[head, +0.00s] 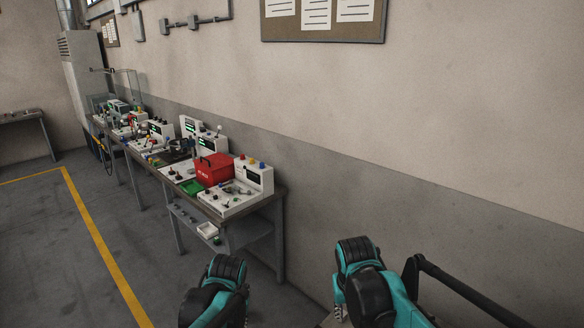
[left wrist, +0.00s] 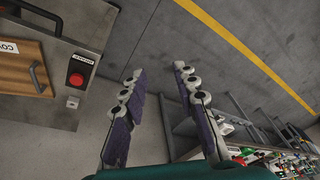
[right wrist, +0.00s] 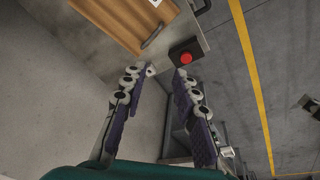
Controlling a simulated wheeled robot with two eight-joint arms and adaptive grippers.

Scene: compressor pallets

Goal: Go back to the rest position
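My right gripper (right wrist: 165,72) shows in the right wrist view with its two purple-padded fingers apart and nothing between them. My left gripper (left wrist: 157,70) shows in the left wrist view, also with its fingers apart and empty. In the head view, my two teal and black arms are low in the picture, in front of the bench and wall. Only small parts of the fingers show there, beneath the arm links. No object is held by either gripper.
A long workbench (head: 268,208) with test units and a red box (head: 213,169) runs along the wall. A yellow line (head: 97,240) marks the open grey floor to the left. A panel with a red button (left wrist: 77,79) and a wooden cover (left wrist: 22,68) shows in the left wrist view.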

